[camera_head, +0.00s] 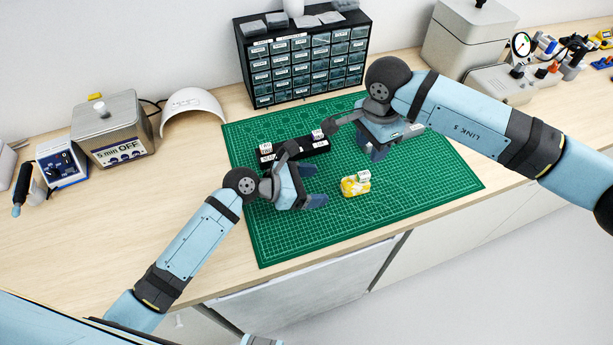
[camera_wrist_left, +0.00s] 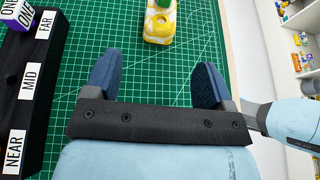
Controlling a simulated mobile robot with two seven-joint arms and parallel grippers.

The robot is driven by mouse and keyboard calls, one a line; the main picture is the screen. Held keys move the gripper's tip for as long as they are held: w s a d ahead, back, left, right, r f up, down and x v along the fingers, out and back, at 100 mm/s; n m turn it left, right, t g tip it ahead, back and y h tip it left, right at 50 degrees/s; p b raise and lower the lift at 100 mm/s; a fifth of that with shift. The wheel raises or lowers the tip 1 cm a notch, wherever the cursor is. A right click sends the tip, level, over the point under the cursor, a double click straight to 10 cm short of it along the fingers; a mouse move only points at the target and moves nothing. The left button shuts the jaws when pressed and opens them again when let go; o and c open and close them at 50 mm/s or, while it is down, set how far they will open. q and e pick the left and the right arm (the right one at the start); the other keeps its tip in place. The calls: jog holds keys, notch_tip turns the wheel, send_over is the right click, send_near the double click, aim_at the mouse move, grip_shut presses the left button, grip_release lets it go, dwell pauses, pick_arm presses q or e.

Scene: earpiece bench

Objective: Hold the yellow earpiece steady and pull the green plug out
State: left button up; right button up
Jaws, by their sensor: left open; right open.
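The yellow and white earpiece (camera_head: 352,188) lies on the green cutting mat (camera_head: 300,240), right of the mat's middle. A green plug (camera_head: 363,177) with a pale label shows at its upper right side. In the left wrist view the earpiece (camera_wrist_left: 159,24) is at the top, beyond the fingertips, with the green plug (camera_wrist_left: 163,3) cut off by the frame edge. My left gripper (camera_head: 318,186) is open and empty, just left of the earpiece and apart from it. My right gripper (camera_head: 385,150) is open above and behind the earpiece, touching nothing that I can see.
A black rack (camera_head: 312,146) labelled NEAR, MID and FAR in the wrist view stands behind the left gripper, holding small labelled blocks. A drawer cabinet (camera_head: 305,65) stands at the back. An ultrasonic-type box (camera_head: 112,131) is at left. The mat's front is clear.

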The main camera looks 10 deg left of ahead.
aim_at(343, 185)
pick_arm(q)
jog(key=x, duration=0.9)
jog(key=shift+c, duration=0.2)
